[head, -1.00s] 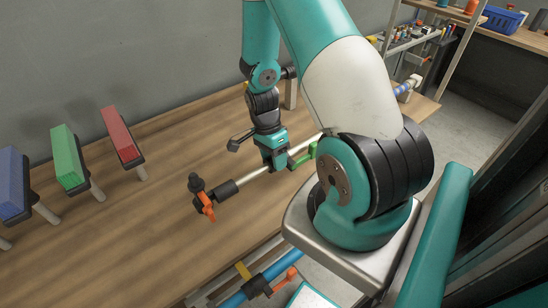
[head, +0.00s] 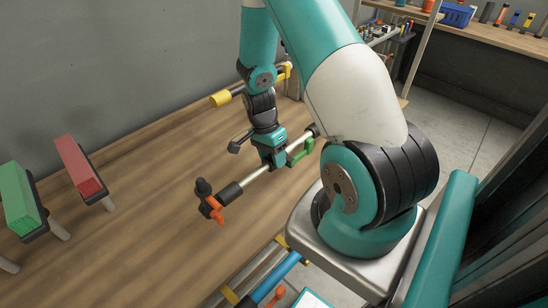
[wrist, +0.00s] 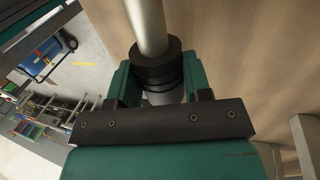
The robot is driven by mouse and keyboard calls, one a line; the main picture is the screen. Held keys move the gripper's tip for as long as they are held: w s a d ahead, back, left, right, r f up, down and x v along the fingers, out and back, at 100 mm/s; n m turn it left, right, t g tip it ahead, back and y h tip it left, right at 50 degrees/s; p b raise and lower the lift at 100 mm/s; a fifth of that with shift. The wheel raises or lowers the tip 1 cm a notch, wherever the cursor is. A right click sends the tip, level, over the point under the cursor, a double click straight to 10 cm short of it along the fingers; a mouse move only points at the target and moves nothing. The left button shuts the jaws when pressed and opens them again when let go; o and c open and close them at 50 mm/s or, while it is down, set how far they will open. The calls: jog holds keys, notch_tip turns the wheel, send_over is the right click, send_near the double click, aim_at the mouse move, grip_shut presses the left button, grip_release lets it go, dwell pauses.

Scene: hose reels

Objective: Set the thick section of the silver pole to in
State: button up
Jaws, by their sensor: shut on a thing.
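The silver pole (head: 257,178) is held above the wooden bench, sloping from lower left to upper right in the head view. A black clamp with an orange lever (head: 217,210) is at its lower left end. A green lever (head: 301,152) sits on it just right of my gripper (head: 272,160). My gripper is shut on the pole. In the wrist view the silver pole (wrist: 148,25) enters a black ringed collar (wrist: 157,64) between the jaws of my gripper (wrist: 158,92). The jaws partly hide the pole; I cannot tell which section is thicker.
The wooden bench (head: 130,245) is mostly clear. Green (head: 25,200) and red (head: 80,165) blocks stand on holders at left. A yellow-ended pole (head: 222,99) lies behind my arm. A blue pole (head: 262,280) is below the bench's front edge. A shelf with a blue bin (head: 457,14) is at upper right.

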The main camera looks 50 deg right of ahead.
jog(key=shift+d, duration=0.2)
jog(key=o, duration=1.3)
jog(key=shift+s, duration=0.15)
jog(key=b+v, duration=0.2)
jog(key=v, duration=1.5)
jog(key=shift+w+r+b, duration=0.3)
jog(key=shift+b, duration=0.05)
jog(key=shift+a, duration=0.1)
